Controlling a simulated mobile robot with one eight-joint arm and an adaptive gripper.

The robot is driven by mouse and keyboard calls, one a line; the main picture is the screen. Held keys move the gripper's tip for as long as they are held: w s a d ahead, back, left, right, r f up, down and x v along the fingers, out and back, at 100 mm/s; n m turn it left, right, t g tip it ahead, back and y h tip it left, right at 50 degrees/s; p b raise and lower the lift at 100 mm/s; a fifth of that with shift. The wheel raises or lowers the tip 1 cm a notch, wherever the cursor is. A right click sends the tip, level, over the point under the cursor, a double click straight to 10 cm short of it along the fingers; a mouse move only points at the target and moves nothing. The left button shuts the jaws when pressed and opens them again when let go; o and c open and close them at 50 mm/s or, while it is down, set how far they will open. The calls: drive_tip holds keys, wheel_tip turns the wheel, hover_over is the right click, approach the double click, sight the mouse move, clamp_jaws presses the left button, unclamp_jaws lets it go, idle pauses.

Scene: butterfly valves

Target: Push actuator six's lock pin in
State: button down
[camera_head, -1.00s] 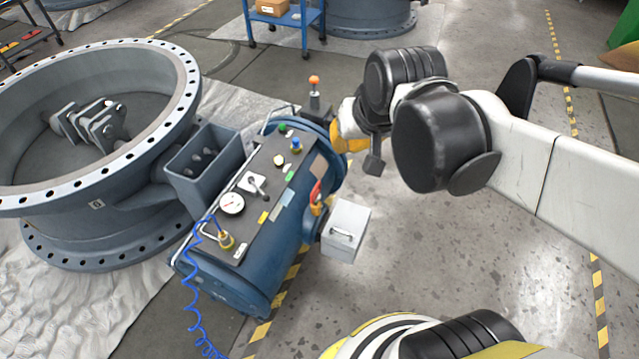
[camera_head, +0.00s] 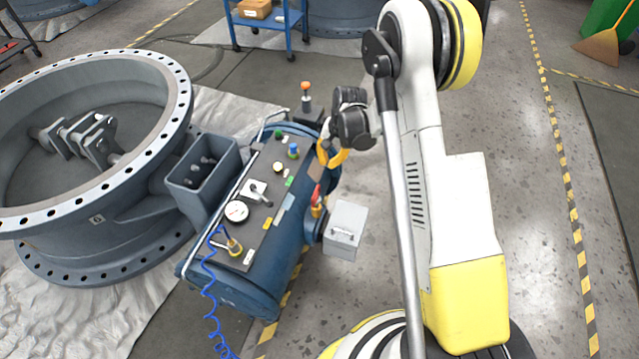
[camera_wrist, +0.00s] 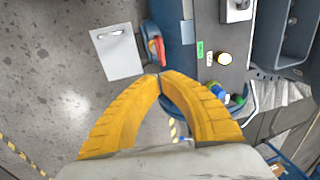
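The blue actuator (camera_head: 262,215) lies beside the large grey valve (camera_head: 95,219), whose flange carries a small label that looks like a 6. A short post with an orange knob (camera_head: 306,87) stands at the actuator's far end; I cannot tell if this is the lock pin. My gripper (camera_head: 326,152) hangs over the actuator's far right side, nearer than the post. In the wrist view its yellow fingers (camera_wrist: 161,76) curve together with tips meeting and nothing between them. A red handle (camera_wrist: 155,47) shows just beyond the tips, and green and blue knobs lie right of them.
A grey box (camera_head: 345,229) sticks out from the actuator's right side. A pressure gauge (camera_head: 236,211), a yellow-based fitting and a coiled blue hose (camera_head: 211,290) are at the near end. A blue cart (camera_head: 268,22) stands behind.

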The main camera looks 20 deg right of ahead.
wheel_tip(320, 180, down, 15)
drive_tip(key=w+a+b, duration=0.1)
drive_tip(key=a+b, duration=0.1)
drive_tip(key=b, duration=0.4)
drive_tip(key=shift+w+r, duration=0.2)
drive_tip(key=shift+w, duration=0.1)
drive_tip(key=shift+a, duration=0.1)
wheel_tip(320, 180, down, 4)
drive_tip(key=shift+f, duration=0.2)
drive_tip(key=shift+r, duration=0.1)
